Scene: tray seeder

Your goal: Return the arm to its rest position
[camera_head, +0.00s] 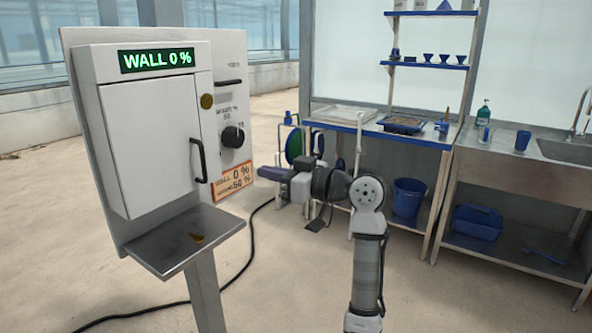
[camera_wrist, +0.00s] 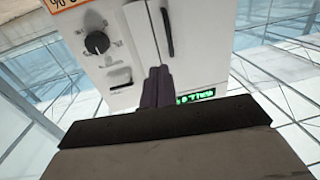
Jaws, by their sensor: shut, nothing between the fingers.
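My arm is raised in the middle of the head view, bent, with its upper part reaching left. My gripper (camera_head: 264,172) points left toward the white control cabinet (camera_head: 150,145) and stands apart from the cabinet's door handle as far as the picture tells. It is shut and empty. In the wrist view the shut fingers (camera_wrist: 157,72) show in front of the cabinet (camera_wrist: 125,50), which appears upside down. The cabinet door is closed. Its green display reads "WALL 0 %".
A metal shelf tray (camera_head: 163,258) juts out below the cabinet, with a small brown patch on it. A black cable runs over the floor. A workbench (camera_head: 345,127) with trays and a sink counter (camera_head: 566,150) stand behind on the right. Open floor lies between.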

